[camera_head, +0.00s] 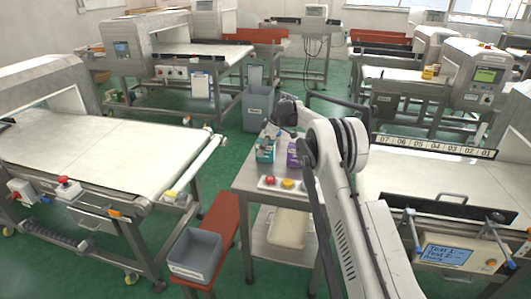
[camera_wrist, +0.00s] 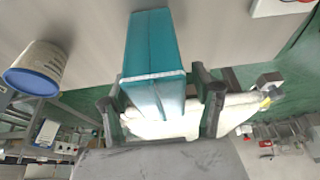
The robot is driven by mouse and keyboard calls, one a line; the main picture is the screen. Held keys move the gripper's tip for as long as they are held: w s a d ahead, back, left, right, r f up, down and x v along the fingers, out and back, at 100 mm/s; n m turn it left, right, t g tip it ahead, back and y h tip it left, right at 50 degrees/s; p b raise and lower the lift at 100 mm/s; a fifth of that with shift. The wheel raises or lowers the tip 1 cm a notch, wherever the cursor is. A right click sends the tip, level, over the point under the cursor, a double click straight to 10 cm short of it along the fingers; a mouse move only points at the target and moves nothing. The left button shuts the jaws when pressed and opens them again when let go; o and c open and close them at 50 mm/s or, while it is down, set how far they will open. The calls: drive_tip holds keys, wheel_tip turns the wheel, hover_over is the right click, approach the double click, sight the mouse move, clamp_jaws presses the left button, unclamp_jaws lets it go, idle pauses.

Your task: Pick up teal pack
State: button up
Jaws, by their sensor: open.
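The teal pack (camera_head: 265,150) stands on the small grey table (camera_head: 247,181) in the head view, partly hidden by my arm and gripper. In the wrist view the teal pack (camera_wrist: 154,60) is large and its near end lies between the two fingers. My gripper (camera_wrist: 160,104) is open, with one dark finger on each side of the pack. A gap shows on at least the right side; I cannot tell whether the left finger touches. In the head view my gripper (camera_head: 282,128) is small and just above the pack.
A purple pack (camera_head: 293,153) stands right of the teal pack. Red and yellow buttons (camera_head: 279,182) sit at the table's front. A white tub with a blue lid (camera_wrist: 38,68) is left in the wrist view. Conveyors (camera_head: 110,160) flank the table; a grey bin (camera_head: 195,252) rests on a red bench.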

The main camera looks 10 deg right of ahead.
drive_tip(key=shift+a+f, duration=0.1)
drive_tip(key=shift+f, duration=0.15)
drive_tip(key=c, duration=1.4)
drive_tip(key=shift+c, duration=0.3)
drive_tip(key=shift+r, duration=0.15)
